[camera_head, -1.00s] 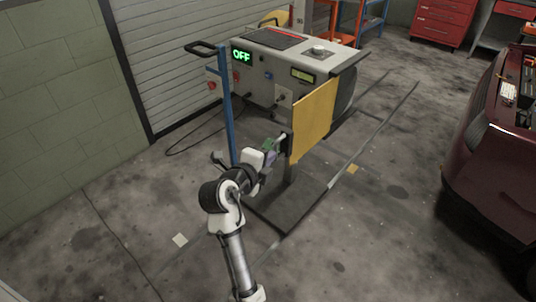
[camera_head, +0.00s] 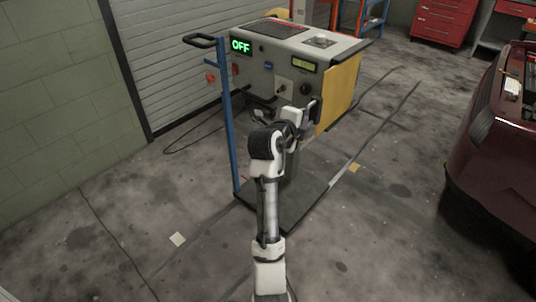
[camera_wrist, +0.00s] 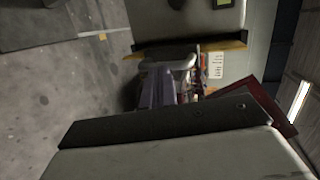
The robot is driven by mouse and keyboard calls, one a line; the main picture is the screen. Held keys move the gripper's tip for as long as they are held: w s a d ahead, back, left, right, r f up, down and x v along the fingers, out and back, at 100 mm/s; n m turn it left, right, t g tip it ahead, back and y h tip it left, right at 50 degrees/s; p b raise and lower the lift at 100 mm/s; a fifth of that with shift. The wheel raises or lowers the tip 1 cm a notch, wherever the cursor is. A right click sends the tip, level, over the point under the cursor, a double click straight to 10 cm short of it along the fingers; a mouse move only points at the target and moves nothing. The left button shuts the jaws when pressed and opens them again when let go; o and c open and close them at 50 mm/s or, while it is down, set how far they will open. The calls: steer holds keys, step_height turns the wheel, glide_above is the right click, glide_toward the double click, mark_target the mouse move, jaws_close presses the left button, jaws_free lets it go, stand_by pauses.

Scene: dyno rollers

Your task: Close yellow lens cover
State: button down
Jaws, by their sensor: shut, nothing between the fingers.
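The yellow lens cover (camera_head: 339,94) is a flat panel. It lies along the right side of the grey machine (camera_head: 258,72), and my arm hides its lower front corner. In the wrist view a thin yellow edge (camera_wrist: 226,45) shows beside the machine's grey face. My gripper (camera_head: 305,124) is at the cover's front edge, next to a dark upright piece that looks like its handle (camera_head: 315,108).
The machine's display reads OFF. A blue post with a black handle (camera_head: 203,40) stands at its left front, above a dark base plate (camera_head: 300,200). A dark red car (camera_head: 490,160) is at the right. The floor between is clear.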

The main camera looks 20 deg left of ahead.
mark_target(320, 106)
steer(key=w+d, duration=0.1)
steer(key=w, duration=0.1)
steer(key=w+d+b, duration=0.1)
steer(key=w, duration=0.4)
steer(key=shift+w+d+r+b, duration=0.2)
steer(key=shift+d+b, duration=0.15)
steer(key=shift+d, duration=0.05)
